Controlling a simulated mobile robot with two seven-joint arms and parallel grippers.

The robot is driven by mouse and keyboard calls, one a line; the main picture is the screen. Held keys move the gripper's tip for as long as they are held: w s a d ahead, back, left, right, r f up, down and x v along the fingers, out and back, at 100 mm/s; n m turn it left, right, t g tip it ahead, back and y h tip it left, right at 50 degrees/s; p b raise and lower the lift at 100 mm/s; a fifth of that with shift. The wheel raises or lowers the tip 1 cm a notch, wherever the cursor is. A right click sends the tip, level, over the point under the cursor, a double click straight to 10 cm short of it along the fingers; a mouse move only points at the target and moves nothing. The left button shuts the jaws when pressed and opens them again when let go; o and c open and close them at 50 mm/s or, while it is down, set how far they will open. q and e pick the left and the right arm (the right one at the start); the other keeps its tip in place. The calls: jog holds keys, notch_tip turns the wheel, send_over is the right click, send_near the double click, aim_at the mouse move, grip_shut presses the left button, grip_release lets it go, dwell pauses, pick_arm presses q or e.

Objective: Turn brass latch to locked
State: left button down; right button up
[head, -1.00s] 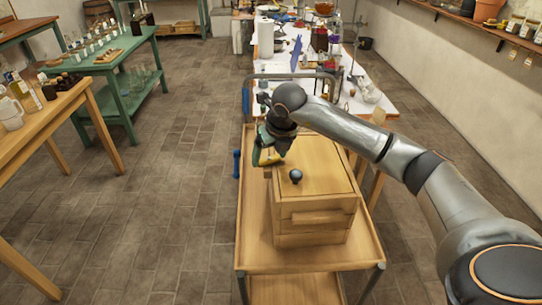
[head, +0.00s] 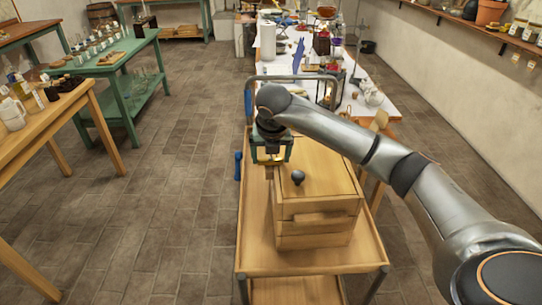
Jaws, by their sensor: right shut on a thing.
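The wooden box (head: 318,196) with a dark round knob (head: 298,177) on its lid stands on the wooden cart. My right gripper (head: 270,161) points down at the box's left side, near the far left corner. It is shut on a small brass-coloured piece, which I take to be the brass latch; the gripper hides most of it. I cannot tell which way the latch is turned. My left gripper is not in view.
The cart top (head: 257,243) is clear in front and to the left of the box. A metal cart handle (head: 292,79) rises behind. A cluttered white table (head: 380,104) stands beyond, and a green table (head: 122,52) is at the left.

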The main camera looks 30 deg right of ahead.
jog(key=o, duration=1.1)
jog(key=shift+r, duration=0.1)
jog(key=shift+b+v, duration=0.5)
jog(key=shift+v, duration=5.7)
